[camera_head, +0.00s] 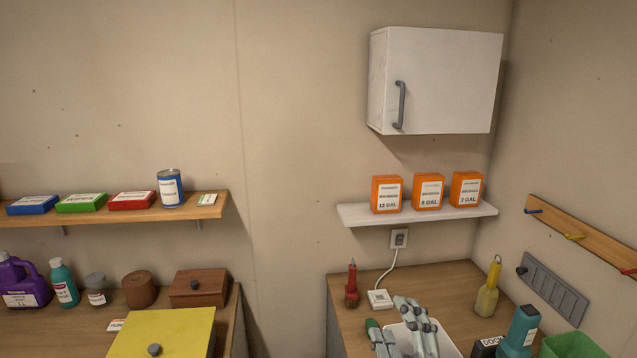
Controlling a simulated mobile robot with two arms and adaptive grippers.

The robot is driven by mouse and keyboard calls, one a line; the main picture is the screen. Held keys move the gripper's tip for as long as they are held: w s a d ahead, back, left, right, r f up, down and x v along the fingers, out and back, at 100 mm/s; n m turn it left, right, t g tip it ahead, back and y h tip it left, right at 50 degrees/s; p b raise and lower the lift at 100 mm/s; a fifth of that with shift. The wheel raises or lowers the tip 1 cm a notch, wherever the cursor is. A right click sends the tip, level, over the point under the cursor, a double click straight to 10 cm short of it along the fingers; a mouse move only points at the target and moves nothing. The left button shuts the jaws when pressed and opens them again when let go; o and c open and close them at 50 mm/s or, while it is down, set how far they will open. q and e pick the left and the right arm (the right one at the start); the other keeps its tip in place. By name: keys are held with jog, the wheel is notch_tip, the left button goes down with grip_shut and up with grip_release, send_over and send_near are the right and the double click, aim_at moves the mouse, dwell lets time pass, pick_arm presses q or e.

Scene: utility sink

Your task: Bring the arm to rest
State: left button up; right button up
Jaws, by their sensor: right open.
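My right gripper (410,318) shows at the bottom of the head view, its grey fingers pointing up the picture. It is open, with nothing visible between the fingers. It is in front of or over a white container (447,343), which it partly hides; I cannot tell whether they touch. The rest of the right arm is below the picture. My left gripper is not in view.
A shelf (360,216) with orange boxes and a closed cabinet (440,80) hang above.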

jog(key=s+d+f+m+g+h, duration=0.4)
jog(key=d+f+m+g, duration=0.15)
jog(key=f, duration=0.45)
jog(key=s+d+f+m+g, duration=0.1)
jog(key=s+f+m+g, duration=0.35)
jog(key=s+f, duration=0.6)
jog(key=s+f+m+g, duration=0.3)
jog(key=s+f+g, duration=0.35)
jog(key=s, duration=0.65)
notch_tip(320, 180, down, 33)
jog(key=s+b, duration=0.2)
jog(key=b, duration=0.4)
jog(key=s+d+f+g+b, duration=0.2)
jog(key=s+d+f+b, duration=0.1)
jog(key=s+f, duration=1.3)
notch_tip(320, 180, down, 3)
jog(key=shift+s+d+r+y+b, duration=0.1)
jog(key=shift+s+d+y+b, duration=0.15)
jog(key=shift+b, duration=0.35)
